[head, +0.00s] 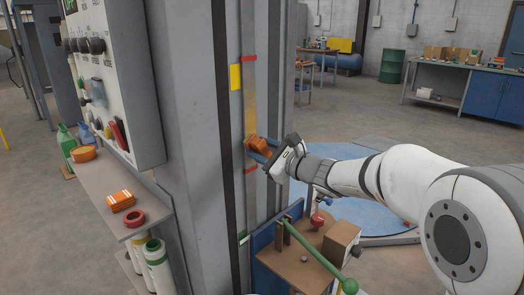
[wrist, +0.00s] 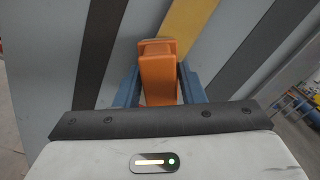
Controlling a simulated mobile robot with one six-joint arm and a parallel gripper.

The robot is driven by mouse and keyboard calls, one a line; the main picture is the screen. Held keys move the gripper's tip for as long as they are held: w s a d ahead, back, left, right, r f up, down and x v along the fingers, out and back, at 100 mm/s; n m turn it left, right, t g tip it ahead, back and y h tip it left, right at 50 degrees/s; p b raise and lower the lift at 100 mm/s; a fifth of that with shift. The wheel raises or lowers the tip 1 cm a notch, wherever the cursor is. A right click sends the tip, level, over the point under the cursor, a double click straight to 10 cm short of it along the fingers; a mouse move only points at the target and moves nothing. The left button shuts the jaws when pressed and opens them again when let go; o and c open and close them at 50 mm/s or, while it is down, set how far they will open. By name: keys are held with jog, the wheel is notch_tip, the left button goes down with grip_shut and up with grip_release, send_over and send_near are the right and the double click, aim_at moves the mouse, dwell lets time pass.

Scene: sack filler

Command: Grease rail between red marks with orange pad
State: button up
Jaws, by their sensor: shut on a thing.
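The rail (head: 249,92) is a narrow vertical strip on the grey machine column. An upper red mark (head: 249,58) and a lower red mark (head: 251,170) cross it. Between them, a stretch above the pad looks amber; the strip behind the pad also looks amber in the wrist view (wrist: 186,28). My gripper (head: 261,149) is shut on the orange pad (head: 257,143), just above the lower mark. In the wrist view the pad (wrist: 157,80) stands between the blue fingers, its far end at or close to the rail. I cannot tell if they touch.
A control panel (head: 112,75) and a shelf (head: 104,183) with an orange block (head: 121,200), red ring (head: 134,218) and bottles are at left. Below my gripper, a brown bench (head: 285,263) carries a green-handled lever (head: 318,258). A yellow plate (head: 235,77) is beside the rail.

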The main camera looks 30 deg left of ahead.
jog(key=shift+r+p, duration=4.45)
jog(key=shift+r, duration=5.05)
notch_tip(320, 180, down, 23)
jog(key=b, duration=2.3)
jog(key=shift+b, duration=0.3)
jog(key=shift+r, duration=0.1)
